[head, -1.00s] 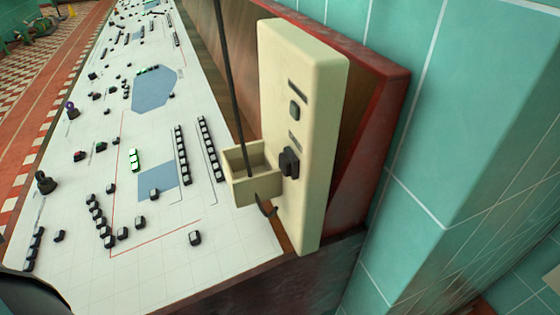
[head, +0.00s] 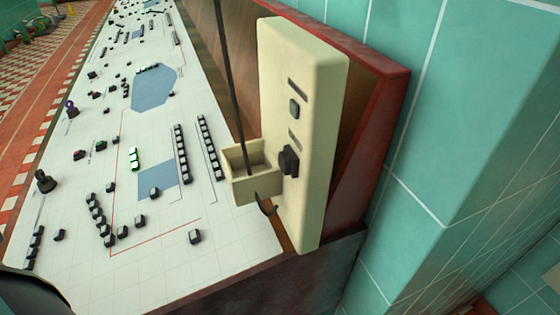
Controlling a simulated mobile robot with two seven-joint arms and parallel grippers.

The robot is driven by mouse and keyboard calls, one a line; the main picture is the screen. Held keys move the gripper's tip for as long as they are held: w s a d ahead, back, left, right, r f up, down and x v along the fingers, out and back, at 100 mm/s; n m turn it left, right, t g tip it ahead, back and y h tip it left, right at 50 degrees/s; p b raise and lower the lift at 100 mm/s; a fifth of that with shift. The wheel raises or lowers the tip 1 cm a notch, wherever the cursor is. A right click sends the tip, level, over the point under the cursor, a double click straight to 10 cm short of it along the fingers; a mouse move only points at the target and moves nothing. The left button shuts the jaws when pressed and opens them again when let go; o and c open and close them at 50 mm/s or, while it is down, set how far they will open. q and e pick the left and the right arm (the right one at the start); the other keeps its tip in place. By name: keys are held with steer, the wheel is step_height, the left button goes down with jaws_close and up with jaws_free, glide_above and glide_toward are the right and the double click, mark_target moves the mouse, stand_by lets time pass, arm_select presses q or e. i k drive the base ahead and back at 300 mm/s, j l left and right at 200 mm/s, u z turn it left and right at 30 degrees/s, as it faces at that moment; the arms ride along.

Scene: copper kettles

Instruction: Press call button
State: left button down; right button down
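A cream upright box (head: 318,190) stands at the right end of the white control desk. On its face is a small grey-green button (head: 294,109) below a dark label slot. Lower down is a larger black knob or button (head: 288,161) below a second slot. The labels are too small to read, so I cannot tell which one is the call button. Neither gripper shows in the head view, and nothing touches the box's controls.
A small cream open holder (head: 252,186) with a thin dark rod (head: 232,85) rising from it is at the box's left side. The white desk (head: 215,262) carries many small buttons. Teal tiled wall (head: 480,100) stands close on the right.

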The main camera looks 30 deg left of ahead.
mark_target(285, 162)
steer(key=k+l, duration=0.8)
